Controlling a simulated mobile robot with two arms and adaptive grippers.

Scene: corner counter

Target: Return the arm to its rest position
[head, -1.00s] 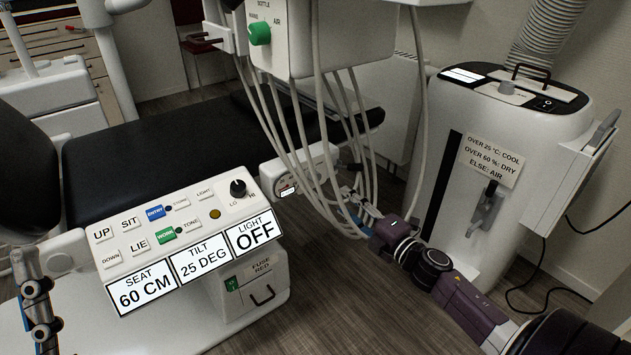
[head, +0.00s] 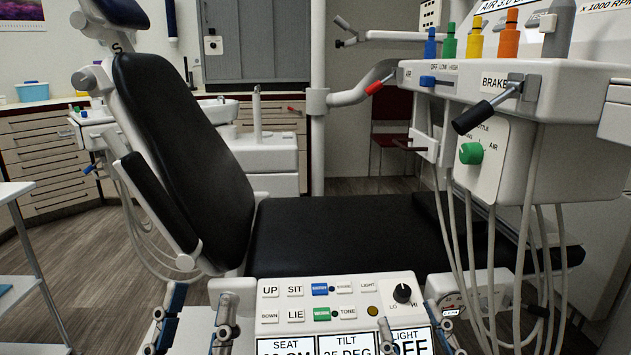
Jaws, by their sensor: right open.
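My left gripper (head: 196,320) shows at the bottom edge of the head view, left of the control panel (head: 268,302). Its two fingers stand apart with nothing between them. My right gripper (head: 414,332) shows at the bottom edge, in front of the panel's right part. Its fingers are apart and it holds nothing. The rest of both arms is below the frame.
The black dental chair (head: 330,232) fills the middle, its backrest (head: 180,150) raised. The instrument unit (head: 570,110), with hanging hoses and a brake handle (head: 485,115), overhangs the right. A white side table (head: 12,192) stands at left. Floor (head: 90,240) shows between.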

